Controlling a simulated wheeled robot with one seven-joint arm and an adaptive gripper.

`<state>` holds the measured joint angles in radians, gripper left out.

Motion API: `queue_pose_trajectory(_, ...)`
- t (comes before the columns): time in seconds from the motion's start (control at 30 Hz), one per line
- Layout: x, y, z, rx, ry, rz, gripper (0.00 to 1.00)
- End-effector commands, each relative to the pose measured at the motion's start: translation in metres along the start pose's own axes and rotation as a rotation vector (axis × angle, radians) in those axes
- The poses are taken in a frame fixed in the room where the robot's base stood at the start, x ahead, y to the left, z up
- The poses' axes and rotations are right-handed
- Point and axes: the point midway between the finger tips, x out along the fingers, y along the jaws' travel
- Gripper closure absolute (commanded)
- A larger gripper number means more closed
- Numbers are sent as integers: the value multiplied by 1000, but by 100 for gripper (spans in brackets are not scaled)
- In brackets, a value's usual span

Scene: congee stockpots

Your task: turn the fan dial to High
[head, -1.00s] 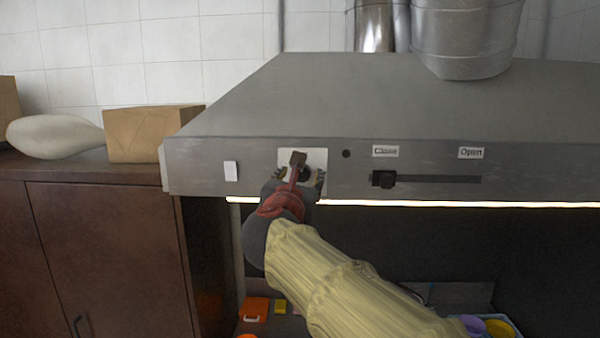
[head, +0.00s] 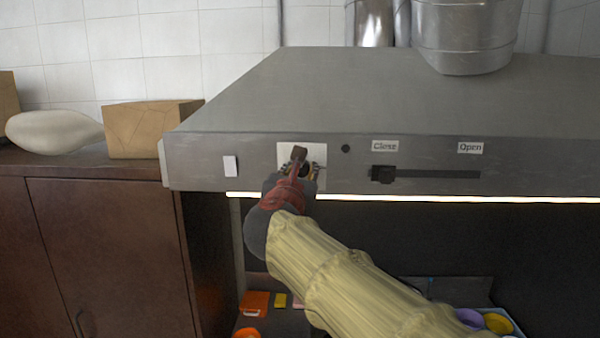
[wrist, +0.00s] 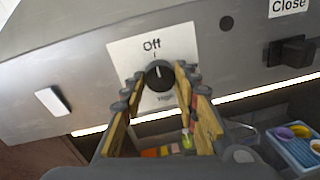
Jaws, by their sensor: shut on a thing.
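The fan dial (wrist: 160,75) is a round black knob on a white plate (wrist: 128,50) on the hood's front face. Its light pointer line is upright, toward the word "Off" above it. Lettering below the dial is partly covered and too small to read surely. My gripper (wrist: 161,84) is shut on the dial, with one finger on its left and one on its right. In the head view my gripper (head: 304,168) is in front of the plate and hides much of the dial.
A black slider (head: 382,174) sits at the left end of its slot, under "Close"; "Open" is to the right. A white switch (head: 230,166) is left of the plate. The metal hood (head: 330,90) overhangs a lit strip. A blue tray (wrist: 292,150) lies below.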

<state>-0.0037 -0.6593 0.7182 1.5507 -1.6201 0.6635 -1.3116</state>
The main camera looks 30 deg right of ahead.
Motion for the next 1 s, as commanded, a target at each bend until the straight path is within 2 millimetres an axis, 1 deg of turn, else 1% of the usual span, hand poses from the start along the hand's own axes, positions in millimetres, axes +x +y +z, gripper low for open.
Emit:
queue_pose_trajectory(0.03, 0, 0, 0, 0, 0, 0, 87)
queue_pose_trajectory(0.2, 0, 0, 0, 0, 0, 0, 95)
queue_pose_trajectory(0.37, 0, 0, 0, 9, 0, 0, 95)
queue_pose_trajectory(0.53, 0, 0, 0, 55, 1, 0, 95)
queue_pose_trajectory(0.77, 0, -1, -3, 202, 10, -2, 95)
queue_pose_trajectory(1.0, 0, -1, -3, 423, 23, -5, 95)
